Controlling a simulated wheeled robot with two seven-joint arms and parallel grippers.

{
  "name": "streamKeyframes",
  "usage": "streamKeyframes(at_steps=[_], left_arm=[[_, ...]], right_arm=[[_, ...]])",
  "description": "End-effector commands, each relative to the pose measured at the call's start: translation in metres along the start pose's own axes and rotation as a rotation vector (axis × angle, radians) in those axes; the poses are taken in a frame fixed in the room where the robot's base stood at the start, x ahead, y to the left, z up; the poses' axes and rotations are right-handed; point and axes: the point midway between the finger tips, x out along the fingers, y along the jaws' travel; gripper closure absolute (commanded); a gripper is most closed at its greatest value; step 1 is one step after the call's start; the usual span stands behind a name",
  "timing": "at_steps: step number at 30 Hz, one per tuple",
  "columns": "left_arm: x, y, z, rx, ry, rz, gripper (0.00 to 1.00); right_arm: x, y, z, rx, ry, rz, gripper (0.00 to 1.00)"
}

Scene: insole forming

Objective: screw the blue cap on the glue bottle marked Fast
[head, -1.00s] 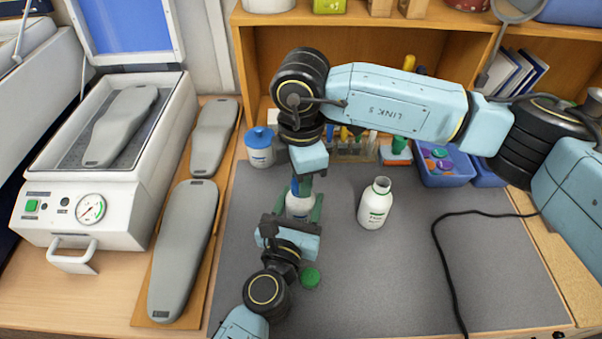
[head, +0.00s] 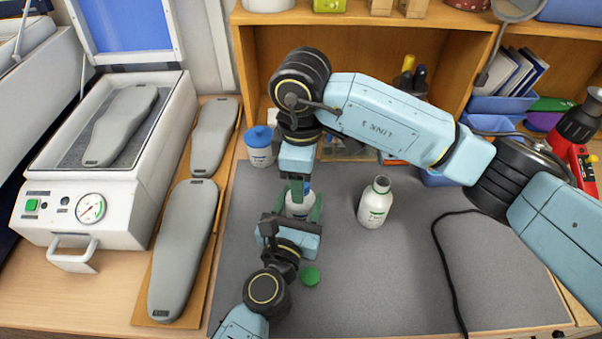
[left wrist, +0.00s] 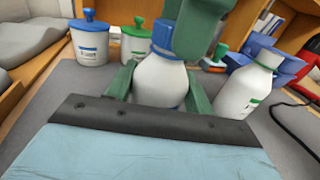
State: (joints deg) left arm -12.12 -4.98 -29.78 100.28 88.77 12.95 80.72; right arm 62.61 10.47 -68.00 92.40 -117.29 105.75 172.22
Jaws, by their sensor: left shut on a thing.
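My left gripper (head: 297,218) is shut around the body of a white glue bottle (left wrist: 160,82) with a blue band, standing upright on the grey mat. Its label name is hidden. The blue cap (left wrist: 163,36) sits at the top of this bottle's neck; whether its thread is engaged I cannot tell. My right gripper (head: 298,190) points down from above, its green fingers at the cap. The left wrist view shows a right finger beside and partly over the cap; whether the fingers pinch it I cannot tell.
A white bottle (head: 375,203) with green print stands uncapped to the right. A green cap (head: 310,276) lies on the mat (head: 400,285). A blue-lidded jar (head: 260,147) stands behind left. A black cable (head: 440,250) crosses the mat. Insoles and a press fill the left.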

Motion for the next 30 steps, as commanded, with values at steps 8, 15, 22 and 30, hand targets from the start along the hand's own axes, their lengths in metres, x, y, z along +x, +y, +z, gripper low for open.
streamKeyframes(at_steps=[8, 15, 22, 30], left_arm=[[0.0, 0.0, -0.001, -0.001, 0.001, -0.001, 1.0], [0.0, 0.0, -0.001, -0.001, 0.001, -0.001, 1.0], [0.0, 0.0, -0.001, -0.001, 0.001, -0.001, 1.0], [0.0, 0.0, -0.001, -0.001, 0.001, -0.001, 1.0]], right_arm=[[-0.017, 0.0, -0.001, -0.001, 0.003, 0.002, 0.48], [-0.043, 0.0, 0.0, 0.0, 0.0, 0.001, 0.48], [-0.045, 0.0, 0.0, 0.0, -0.001, 0.0, 0.48], [-0.046, 0.0, 0.0, -0.077, -0.001, 0.001, 0.51]])
